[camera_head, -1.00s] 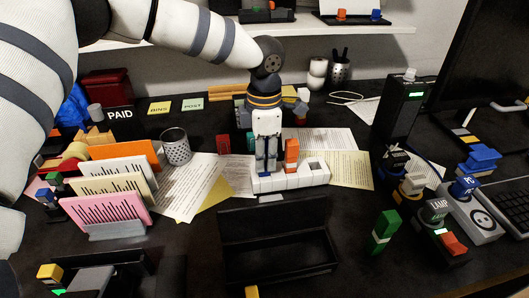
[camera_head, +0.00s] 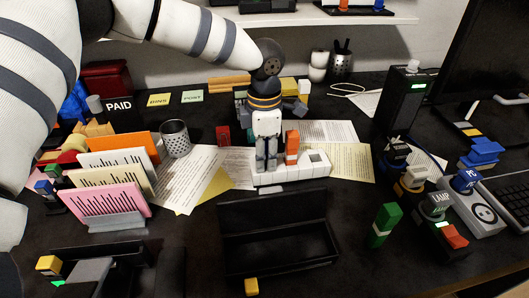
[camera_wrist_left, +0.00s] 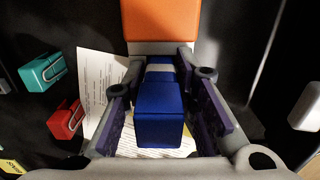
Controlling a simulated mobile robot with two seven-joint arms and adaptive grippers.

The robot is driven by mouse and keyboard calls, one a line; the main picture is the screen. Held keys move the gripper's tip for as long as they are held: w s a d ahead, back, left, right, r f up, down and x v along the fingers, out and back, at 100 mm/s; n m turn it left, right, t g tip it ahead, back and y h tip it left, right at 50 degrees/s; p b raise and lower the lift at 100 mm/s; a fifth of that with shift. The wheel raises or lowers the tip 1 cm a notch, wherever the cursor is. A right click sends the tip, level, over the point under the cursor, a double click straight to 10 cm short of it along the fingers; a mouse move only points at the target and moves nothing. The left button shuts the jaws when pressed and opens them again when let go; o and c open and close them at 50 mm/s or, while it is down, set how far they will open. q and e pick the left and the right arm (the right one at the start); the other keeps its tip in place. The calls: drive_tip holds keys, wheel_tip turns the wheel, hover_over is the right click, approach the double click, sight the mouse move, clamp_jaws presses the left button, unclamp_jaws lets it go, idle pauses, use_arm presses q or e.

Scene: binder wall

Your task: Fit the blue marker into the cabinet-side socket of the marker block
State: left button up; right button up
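The white marker block (camera_head: 291,175) lies on the desk in the middle of the head view. An orange marker (camera_head: 292,143) stands upright in it, and it also shows in the wrist view (camera_wrist_left: 160,20). My left gripper (camera_head: 266,166) points down over the left part of the block. In the wrist view the blue marker (camera_wrist_left: 159,128) stands between the left fingers, with narrow gaps beside it, so the gripper looks slightly open around it. The marker has a white band. Its lower end is hidden, so its seating in a socket cannot be told. My right gripper does not show.
A black open tray (camera_head: 278,240) lies in front of the block. A mesh cup (camera_head: 174,138) and a letter rack (camera_head: 115,226) stand to the left. Papers (camera_head: 352,165) lie around the block.

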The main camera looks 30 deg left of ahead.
use_arm(q)
drive_tip(key=shift+o, duration=0.6)
wheel_tip(320, 180, up, 12)
drive_tip(key=shift+f, duration=0.1)
